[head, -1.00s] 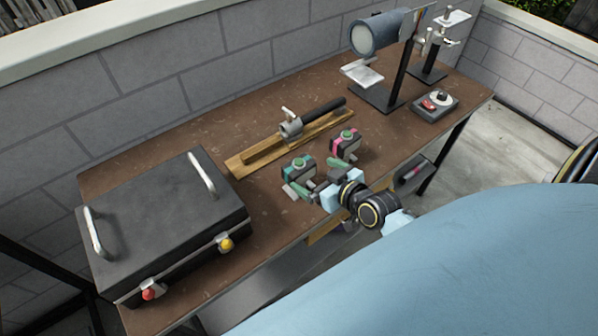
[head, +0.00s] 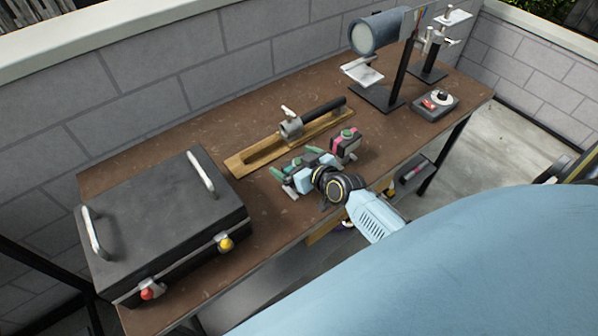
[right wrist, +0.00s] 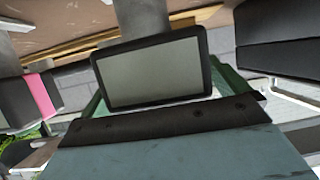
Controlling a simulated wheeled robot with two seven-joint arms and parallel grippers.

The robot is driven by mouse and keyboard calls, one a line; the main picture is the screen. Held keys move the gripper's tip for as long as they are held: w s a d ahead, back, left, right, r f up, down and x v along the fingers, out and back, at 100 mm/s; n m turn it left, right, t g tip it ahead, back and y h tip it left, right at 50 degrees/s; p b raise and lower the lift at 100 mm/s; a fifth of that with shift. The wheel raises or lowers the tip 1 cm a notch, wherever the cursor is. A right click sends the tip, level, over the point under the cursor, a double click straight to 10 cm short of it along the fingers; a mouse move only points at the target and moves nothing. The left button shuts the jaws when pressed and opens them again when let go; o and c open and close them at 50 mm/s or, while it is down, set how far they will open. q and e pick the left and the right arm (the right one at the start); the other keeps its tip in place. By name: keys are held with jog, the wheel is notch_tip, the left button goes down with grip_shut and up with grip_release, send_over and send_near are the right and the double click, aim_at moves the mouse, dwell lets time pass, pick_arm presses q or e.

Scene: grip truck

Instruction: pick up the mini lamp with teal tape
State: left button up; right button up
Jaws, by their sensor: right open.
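The mini lamp with teal tape (head: 299,162) stands on the brown table, partly hidden by my right gripper (head: 305,172) in the head view. In the right wrist view its dark-framed grey panel (right wrist: 155,75) fills the space ahead of the palm, with green fingers on both sides. My right gripper is open around the lamp; contact with the fingers cannot be made out. A similar mini lamp with pink tape (head: 345,145) stands just to the right, and shows at the left edge of the right wrist view (right wrist: 38,97). My left gripper is not in view.
A black case (head: 150,220) with silver handles fills the table's left end. A wooden base with a black-handled tool (head: 290,138) lies behind the lamps.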

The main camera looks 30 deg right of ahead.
jog(key=shift+c, duration=0.4)
jog(key=c, duration=1.2)
jog(key=shift+c, duration=0.2)
jog(key=shift+r, duration=0.15)
